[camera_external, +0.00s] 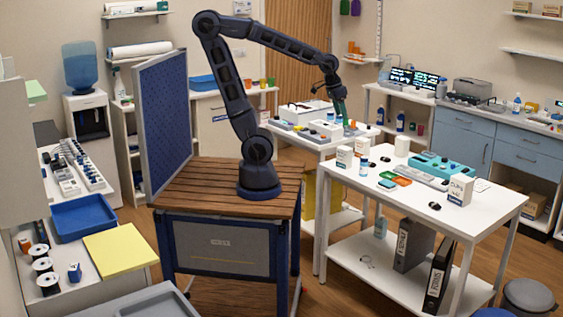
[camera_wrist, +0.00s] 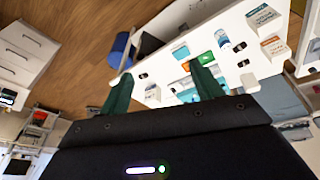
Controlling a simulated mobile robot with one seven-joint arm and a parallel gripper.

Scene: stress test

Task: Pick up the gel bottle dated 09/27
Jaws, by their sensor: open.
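No date is readable on any bottle, so I cannot tell which is the gel bottle dated 09/27. My gripper (camera_external: 346,122) has green fingers and hangs over the back white table, behind and above the front one. In the wrist view its fingers (camera_wrist: 162,86) are spread apart with nothing between them.
Other bottles stand on a back shelf (camera_external: 400,121) and the right counter (camera_external: 517,102). A blue panel (camera_external: 165,120) stands left of my arm.

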